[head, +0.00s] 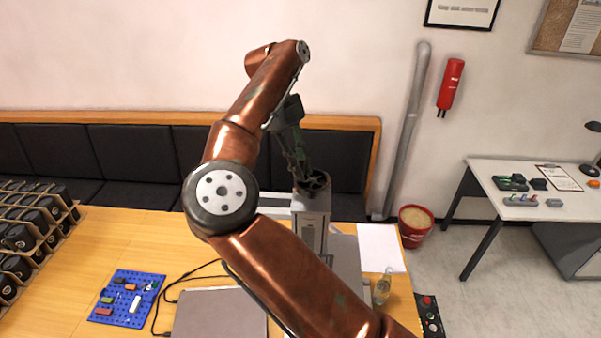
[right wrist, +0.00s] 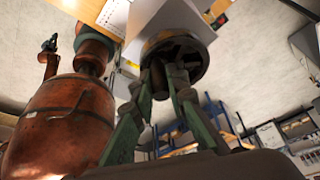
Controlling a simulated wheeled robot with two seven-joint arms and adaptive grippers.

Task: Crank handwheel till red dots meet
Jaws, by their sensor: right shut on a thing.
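The laser marker's grey column (head: 312,228) stands on the wooden table, partly behind my right arm. A dark spoked handwheel (head: 319,181) sits on top of the column. My right gripper (head: 301,172) reaches down to the handwheel from above. In the right wrist view, the handwheel (right wrist: 190,52) is near the top centre, and my green fingers (right wrist: 163,80) close together at its rim, shut on what looks like its crank handle. The fingers hide most of the handle. I cannot make out the red dots in either view. My left gripper is not in view.
A blue board with small parts (head: 127,298) and a grey laptop-like slab (head: 220,315) lie on the table. A rack of dark items (head: 30,235) stands at left. A small bottle (head: 382,287), white paper (head: 381,248) and a button box (head: 430,315) are at right.

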